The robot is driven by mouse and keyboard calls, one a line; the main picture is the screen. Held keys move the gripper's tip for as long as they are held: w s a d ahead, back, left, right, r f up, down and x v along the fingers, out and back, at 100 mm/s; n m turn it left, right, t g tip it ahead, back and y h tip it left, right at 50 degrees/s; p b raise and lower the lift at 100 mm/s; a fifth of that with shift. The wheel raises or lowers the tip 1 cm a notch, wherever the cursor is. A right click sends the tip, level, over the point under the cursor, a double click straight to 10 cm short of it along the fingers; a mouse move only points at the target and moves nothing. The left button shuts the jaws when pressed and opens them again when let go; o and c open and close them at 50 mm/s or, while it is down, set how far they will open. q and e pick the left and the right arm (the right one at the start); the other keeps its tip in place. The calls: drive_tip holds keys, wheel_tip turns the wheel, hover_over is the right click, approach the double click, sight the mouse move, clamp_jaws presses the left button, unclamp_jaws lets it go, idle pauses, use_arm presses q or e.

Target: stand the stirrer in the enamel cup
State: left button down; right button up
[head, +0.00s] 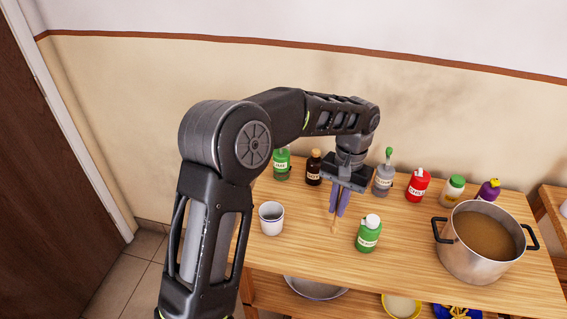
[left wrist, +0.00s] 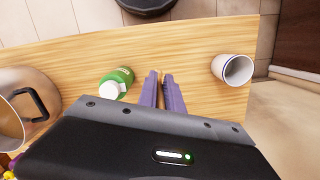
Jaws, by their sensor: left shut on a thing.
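My left gripper (head: 340,208) points down over the wooden table, its purple fingers shut on a thin wooden stirrer (head: 334,226) whose lower end sticks out below the fingertips. In the left wrist view the fingers (left wrist: 162,92) are close together, and only a little of the stirrer shows between them. The white enamel cup (head: 271,218) stands upright to the left of the gripper, apart from it. It also shows in the left wrist view (left wrist: 235,68), on the right near the table's edge; its inside looks empty. My right gripper is not in view.
A green bottle (head: 368,235) stands just right of the gripper. A large pot (head: 484,247) of brown liquid stands at the right. Several bottles, including a red one (head: 418,186), line the back. The table (head: 307,238) is clear between the cup and the gripper.

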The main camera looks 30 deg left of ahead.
use_arm(q)
drive_tip(key=shift+a+r, duration=0.1)
drive_tip(key=shift+a, duration=0.1)
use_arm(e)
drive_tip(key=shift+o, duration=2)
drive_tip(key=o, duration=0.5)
use_arm(q)
drive_tip(key=s+a+r+n+t, duration=0.1)
drive_tip(key=a+r+n, duration=0.2)
drive_tip(key=a+n, duration=0.2)
drive_tip(key=s+a+r+n, duration=0.1)
drive_tip(key=a+r+n, duration=0.2)
drive_tip(key=n, duration=0.9)
drive_tip(key=s+a+r+n+t+h, duration=0.1)
drive_tip(key=a+r+n, duration=0.3)
drive_tip(key=a+n, duration=0.4)
drive_tip(key=shift+s+a+n+t, duration=0.2)
drive_tip(key=shift+s+n+t, duration=0.1)
drive_tip(key=shift+n, duration=0.4)
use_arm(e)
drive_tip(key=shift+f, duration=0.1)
